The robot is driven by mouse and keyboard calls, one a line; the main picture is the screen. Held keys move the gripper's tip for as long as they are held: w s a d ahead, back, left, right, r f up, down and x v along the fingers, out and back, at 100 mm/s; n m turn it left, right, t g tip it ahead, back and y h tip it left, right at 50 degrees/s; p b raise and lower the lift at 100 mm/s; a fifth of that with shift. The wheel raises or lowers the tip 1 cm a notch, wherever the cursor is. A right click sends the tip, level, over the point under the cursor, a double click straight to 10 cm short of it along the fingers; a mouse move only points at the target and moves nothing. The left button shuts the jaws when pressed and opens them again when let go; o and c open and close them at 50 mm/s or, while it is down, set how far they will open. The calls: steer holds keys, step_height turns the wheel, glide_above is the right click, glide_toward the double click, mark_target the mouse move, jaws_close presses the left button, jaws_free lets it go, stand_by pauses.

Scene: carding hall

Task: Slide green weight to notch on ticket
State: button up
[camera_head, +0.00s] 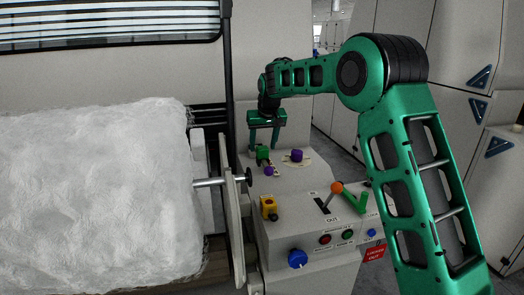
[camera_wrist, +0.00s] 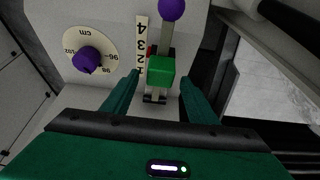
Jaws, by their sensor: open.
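The green weight (camera_wrist: 161,70) sits on a pale bar beside a numbered scale strip (camera_wrist: 141,30) reading 4, 3, 2 downward in the wrist view. It also shows below my gripper in the head view (camera_head: 262,153). A small red mark (camera_wrist: 150,51) shows at the strip's edge near the 3. A purple ball (camera_wrist: 171,9) is at the bar's far end. My gripper (camera_wrist: 159,76) is open, with one finger on each side of the weight; contact cannot be told. I cannot make out a ticket or the notches.
A purple knob on a cm dial (camera_wrist: 87,58) is beside the scale. White fibre (camera_head: 95,190) fills the left. A red sign (camera_head: 374,253) hangs at the front.

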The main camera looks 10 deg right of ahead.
steer(key=v, duration=0.8)
steer(key=shift+d, duration=0.1)
steer(key=s+d+f+m+g+h, duration=0.1)
steer(key=s+d+m, duration=0.1)
steer(key=s+d, duration=1)
steer(key=s+d+f+m+g, duration=0.1)
steer(key=s+d+m, duration=0.1)
steer(key=s+d, duration=1.05)
steer(key=s+f+m, duration=0.1)
steer(key=s+f, duration=0.2)
steer(key=s, duration=0.7)
steer(key=s+f+m+g, duration=0.1)
steer(key=s+f, duration=0.2)
steer(key=s, duration=0.7)
steer(key=s+f+m+g, duration=0.1)
steer(key=s+f, duration=0.2)
steer(key=s, duration=0.8)
steer(key=shift+f+y, duration=0.4)
steer(key=shift+s+d, duration=0.1)
